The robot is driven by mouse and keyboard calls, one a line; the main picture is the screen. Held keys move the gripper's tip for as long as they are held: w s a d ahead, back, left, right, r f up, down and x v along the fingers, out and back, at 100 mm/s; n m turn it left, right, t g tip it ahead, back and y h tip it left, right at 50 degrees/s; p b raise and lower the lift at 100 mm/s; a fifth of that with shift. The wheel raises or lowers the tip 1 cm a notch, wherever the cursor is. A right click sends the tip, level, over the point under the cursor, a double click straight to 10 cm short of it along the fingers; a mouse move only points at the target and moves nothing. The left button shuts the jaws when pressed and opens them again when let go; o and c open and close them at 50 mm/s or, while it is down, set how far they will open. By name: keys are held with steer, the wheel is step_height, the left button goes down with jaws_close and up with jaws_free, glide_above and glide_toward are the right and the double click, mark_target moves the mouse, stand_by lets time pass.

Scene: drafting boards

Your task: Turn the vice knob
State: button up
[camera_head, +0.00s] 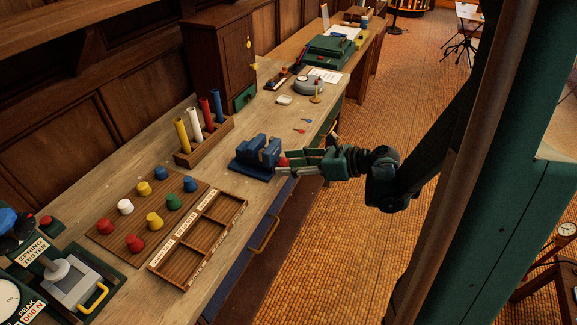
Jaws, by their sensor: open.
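The blue vice (256,158) stands on the wooden bench, near its front edge. A small red knob (283,162) shows on the vice's right side, partly covered by my gripper. My gripper (283,170) reaches in from the right over the bench edge. Its jaws are open, with the fingertips at the knob, one on the near side of it. I cannot tell from this view whether the fingers touch the knob.
A rack of coloured cylinders (205,143) stands behind the vice. A peg board (147,217) with coloured knobs and a divided tray (199,238) lie to the left. A small red screwdriver-like item (299,130) lies beyond my gripper. Open floor (345,240) lies right of the bench.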

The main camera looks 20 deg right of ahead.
steer(key=shift+w+a, duration=0.15)
steer(key=c, duration=0.9)
steer(key=shift+f+n, duration=0.1)
steer(key=shift+n, duration=0.2)
steer(key=n+t+h+b, duration=0.1)
steer(key=n+t, duration=0.1)
steer(key=n, duration=0.2)
steer(key=n+t+h+b, duration=0.1)
steer(key=n+t+h, duration=0.1)
steer(key=n, duration=0.2)
steer(key=shift+a+t+b, duration=0.15)
steer(key=shift+t+b, duration=0.25)
steer(key=shift+s, duration=0.2)
